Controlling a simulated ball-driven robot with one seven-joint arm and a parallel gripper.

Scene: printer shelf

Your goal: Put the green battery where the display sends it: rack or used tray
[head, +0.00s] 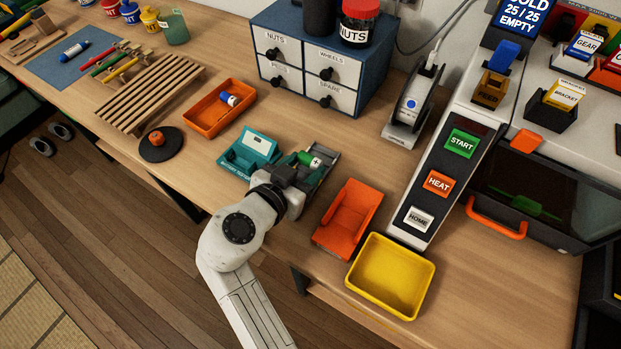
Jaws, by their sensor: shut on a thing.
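My gripper (303,162) is shut on the green battery (316,162), which lies roughly level between the fingers. It is over or in a grey holder (327,157), perhaps the rack; I cannot tell whether the battery touches it. The teal tester (240,160) stands just left of my gripper. Its pale display (260,139) is too small to read. An orange tray (203,122) with a blue-and-white battery (229,99) in it lies further back left, perhaps the used tray. My wrist hides the front of the grey holder.
An empty orange holder (347,218) and an empty yellow tray (392,275) stand to the right. A blue drawer cabinet (300,38) is behind. A dark disc (161,146) and a wooden slatted rack (150,92) lie left. The printer's panel (440,180) stands right.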

